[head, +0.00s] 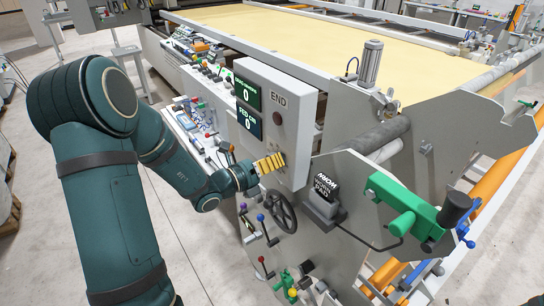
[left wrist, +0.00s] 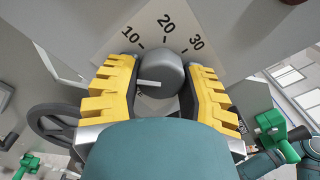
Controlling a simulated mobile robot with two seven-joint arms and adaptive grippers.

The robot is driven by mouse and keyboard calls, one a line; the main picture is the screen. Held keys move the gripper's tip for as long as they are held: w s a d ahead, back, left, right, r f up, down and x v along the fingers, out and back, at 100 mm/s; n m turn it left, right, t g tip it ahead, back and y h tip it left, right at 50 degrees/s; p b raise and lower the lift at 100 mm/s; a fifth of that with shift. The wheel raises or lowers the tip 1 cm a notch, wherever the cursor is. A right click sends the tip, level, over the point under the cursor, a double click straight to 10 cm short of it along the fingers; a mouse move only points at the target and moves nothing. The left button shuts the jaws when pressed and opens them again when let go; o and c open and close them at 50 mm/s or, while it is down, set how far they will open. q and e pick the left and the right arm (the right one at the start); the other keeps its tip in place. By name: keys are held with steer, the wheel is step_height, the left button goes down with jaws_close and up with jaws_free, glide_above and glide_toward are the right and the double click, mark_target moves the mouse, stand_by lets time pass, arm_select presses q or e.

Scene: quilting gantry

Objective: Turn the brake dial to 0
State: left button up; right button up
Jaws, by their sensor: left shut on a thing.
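The brake dial (left wrist: 165,75) is a round grey knob with a white pointer mark. It sits on a pale scale plate (left wrist: 110,45) marked 10, 20 and 30. The pointer aims left in the left wrist view, below the 10 and toward the left finger. No 0 mark is visible. My left gripper (left wrist: 165,88) is shut around the knob, with one yellow finger on each side. In the head view my left gripper (head: 269,163) is at the lower part of the grey control box, and its fingers hide the dial. My right gripper is in neither view.
The grey control box (head: 297,135) carries two green displays (head: 248,107), both reading 0, and an END label. A black handwheel (head: 279,211) and several coloured levers lie just below my left gripper. A green crank arm (head: 402,203) stands to the right.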

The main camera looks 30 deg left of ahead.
arm_select(q)
steer(key=shift+n, duration=0.3)
stand_by(0.4)
steer(key=o, duration=1.2)
steer(key=v, duration=1.2)
steer(key=shift+d, duration=0.1)
